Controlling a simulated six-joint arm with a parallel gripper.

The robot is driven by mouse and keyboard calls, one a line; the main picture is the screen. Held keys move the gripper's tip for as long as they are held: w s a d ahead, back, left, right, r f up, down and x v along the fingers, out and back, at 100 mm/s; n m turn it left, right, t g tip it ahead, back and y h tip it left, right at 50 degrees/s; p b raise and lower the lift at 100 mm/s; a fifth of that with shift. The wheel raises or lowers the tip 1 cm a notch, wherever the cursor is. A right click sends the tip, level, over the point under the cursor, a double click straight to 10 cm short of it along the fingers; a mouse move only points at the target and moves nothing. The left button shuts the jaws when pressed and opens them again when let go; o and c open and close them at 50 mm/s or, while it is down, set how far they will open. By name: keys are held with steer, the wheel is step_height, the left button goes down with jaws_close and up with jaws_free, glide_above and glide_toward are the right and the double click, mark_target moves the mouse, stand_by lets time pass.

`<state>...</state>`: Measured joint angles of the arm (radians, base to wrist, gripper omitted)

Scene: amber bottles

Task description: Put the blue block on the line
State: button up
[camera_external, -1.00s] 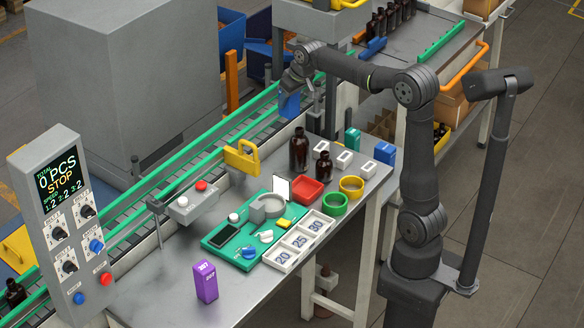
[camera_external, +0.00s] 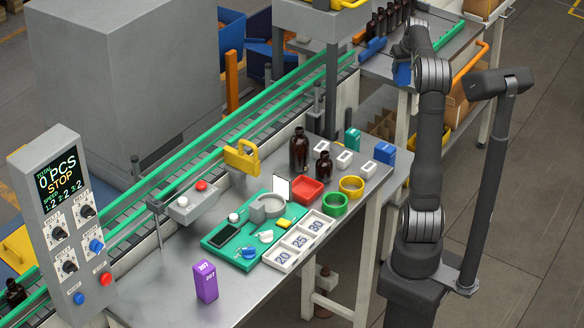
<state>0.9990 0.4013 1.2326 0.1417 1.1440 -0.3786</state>
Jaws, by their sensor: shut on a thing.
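My gripper (camera_external: 404,57) is at the upper right, in front of the far table in the picture. It is shut on a small blue block (camera_external: 402,74), which hangs below it in the air. My arm hides part of the gripper and the fingertips are small. The line is a conveyor (camera_external: 221,140) with green rails, running diagonally from lower left to upper right. The held block is to the right of the conveyor and apart from it.
The near table holds a blue box (camera_external: 385,152), brown bottles (camera_external: 299,150), a red tray (camera_external: 307,190), a green tray (camera_external: 218,250) and a purple box (camera_external: 206,281). A grey machine post (camera_external: 331,90) stands beside the conveyor. A far table (camera_external: 440,50) carries bottles.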

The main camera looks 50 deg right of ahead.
steer(key=s+d+m, duration=0.1)
steer(key=s+d, duration=0.6)
steer(key=s, duration=0.3)
glide_above(398, 157)
step_height(398, 157, down, 32)
steer(key=shift+h, duration=0.3)
steer(key=shift+w+f, duration=0.1)
steer(key=shift+f, duration=2.1)
steer(key=shift+f, duration=0.15)
steer(key=o, duration=1.1)
